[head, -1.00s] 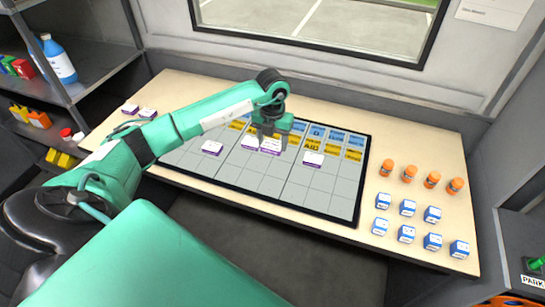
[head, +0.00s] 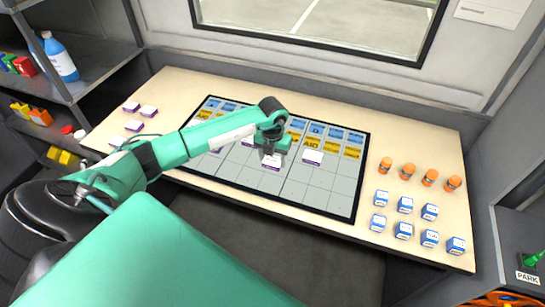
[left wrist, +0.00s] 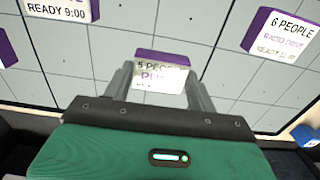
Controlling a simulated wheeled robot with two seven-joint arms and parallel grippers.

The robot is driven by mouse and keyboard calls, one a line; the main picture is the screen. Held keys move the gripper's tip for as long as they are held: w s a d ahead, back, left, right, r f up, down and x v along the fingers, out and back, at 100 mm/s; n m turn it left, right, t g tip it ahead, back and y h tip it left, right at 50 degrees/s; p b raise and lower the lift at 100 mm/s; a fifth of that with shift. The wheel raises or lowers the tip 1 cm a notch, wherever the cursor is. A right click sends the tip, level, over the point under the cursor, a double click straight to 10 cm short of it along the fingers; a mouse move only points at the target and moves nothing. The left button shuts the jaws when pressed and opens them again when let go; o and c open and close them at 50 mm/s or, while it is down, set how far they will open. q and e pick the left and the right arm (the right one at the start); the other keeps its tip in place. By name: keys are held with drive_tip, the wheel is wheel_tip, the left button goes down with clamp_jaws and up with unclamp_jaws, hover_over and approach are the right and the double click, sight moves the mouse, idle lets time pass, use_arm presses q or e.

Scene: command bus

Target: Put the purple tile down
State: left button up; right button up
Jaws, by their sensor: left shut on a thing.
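My left gripper (head: 272,157) is over the middle of the dark-framed grid board (head: 330,182). It is shut on a purple tile (head: 271,166) with a white printed face. In the left wrist view the held tile (left wrist: 160,75) sits between the two fingers, its lettering partly hidden by the gripper. Whether it touches the board I cannot tell. Another purple tile (head: 312,157) lies on the board to the right. It also shows in the left wrist view (left wrist: 283,38), marked "6 PEOPLE". A further purple tile (left wrist: 60,8) reads "READY 9:00". My right gripper is not in view.
Blue and yellow tiles (head: 352,152) fill the board's far rows. Orange bottles (head: 406,170) and blue-white boxes (head: 405,204) stand on the table (head: 455,160) at right. Several purple tiles (head: 131,107) lie at far left. The board's near cells at right are bare.

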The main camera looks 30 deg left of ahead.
sight(273, 160)
use_arm(q)
drive_tip(key=o, duration=1)
drive_tip(key=shift+f, duration=0.1)
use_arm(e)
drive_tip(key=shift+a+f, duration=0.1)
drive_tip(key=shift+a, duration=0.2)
use_arm(q)
drive_tip(key=shift+r, duration=0.55)
wheel_tip(273, 160, up, 11)
drive_tip(key=b, duration=0.2)
drive_tip(key=shift+r, duration=0.15)
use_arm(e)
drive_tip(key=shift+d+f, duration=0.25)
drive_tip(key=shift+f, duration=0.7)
